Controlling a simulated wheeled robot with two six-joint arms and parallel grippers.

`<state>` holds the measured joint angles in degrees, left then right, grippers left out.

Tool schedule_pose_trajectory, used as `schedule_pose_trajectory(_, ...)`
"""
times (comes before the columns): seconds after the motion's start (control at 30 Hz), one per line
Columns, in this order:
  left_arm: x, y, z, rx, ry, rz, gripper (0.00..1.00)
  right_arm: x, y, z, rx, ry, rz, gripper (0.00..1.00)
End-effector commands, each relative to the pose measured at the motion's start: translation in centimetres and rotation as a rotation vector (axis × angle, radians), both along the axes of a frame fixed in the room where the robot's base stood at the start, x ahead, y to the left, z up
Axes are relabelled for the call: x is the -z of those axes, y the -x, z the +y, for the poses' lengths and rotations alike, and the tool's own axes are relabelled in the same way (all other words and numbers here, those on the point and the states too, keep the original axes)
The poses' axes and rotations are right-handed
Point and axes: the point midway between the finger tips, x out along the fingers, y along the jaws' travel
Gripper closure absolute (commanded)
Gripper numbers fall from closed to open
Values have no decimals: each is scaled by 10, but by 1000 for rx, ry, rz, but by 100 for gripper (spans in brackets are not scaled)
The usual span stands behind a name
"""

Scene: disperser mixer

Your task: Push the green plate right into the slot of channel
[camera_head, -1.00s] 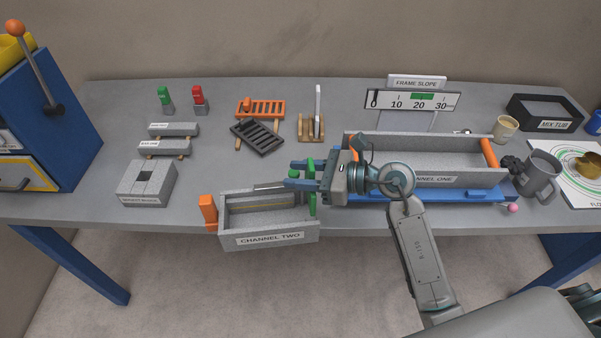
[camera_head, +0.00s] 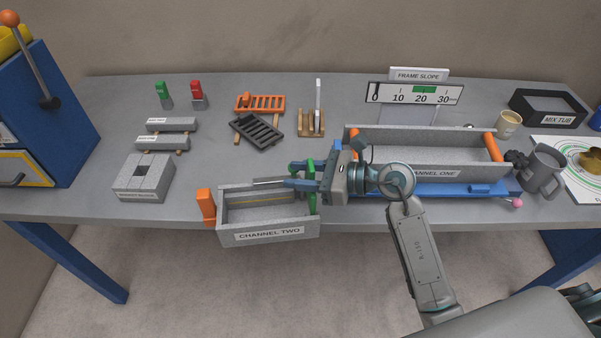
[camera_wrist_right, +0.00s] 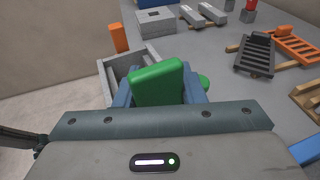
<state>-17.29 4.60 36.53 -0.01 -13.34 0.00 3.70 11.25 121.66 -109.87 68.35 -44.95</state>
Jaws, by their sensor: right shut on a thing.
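Channel two (camera_head: 268,236) is a grey open trough at the table's front edge; it also shows in the right wrist view (camera_wrist_right: 112,82). The green plate (camera_head: 312,200) stands upright at the channel's right end and fills the middle of the right wrist view (camera_wrist_right: 158,83). My right gripper (camera_head: 303,178) is shut on the green plate, its blue fingers on either side of it. Whether the plate's lower edge is inside the slot is hidden. An orange plate (camera_head: 206,205) stands at the channel's left end. My left gripper is not in view.
Channel one (camera_head: 440,172) sits on a blue frame right behind my right arm, with orange end plates. A black rack (camera_head: 256,132), an orange rack (camera_head: 262,104) and a grey block (camera_head: 144,179) stand further back. The table between them is clear.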

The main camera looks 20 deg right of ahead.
Motion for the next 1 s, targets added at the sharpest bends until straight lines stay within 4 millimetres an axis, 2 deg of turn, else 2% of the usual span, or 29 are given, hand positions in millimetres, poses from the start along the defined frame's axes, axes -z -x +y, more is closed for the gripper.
schedule_pose_trajectory(1.0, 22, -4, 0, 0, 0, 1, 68, 27, 0, 0, 0, 0, 0, 100)
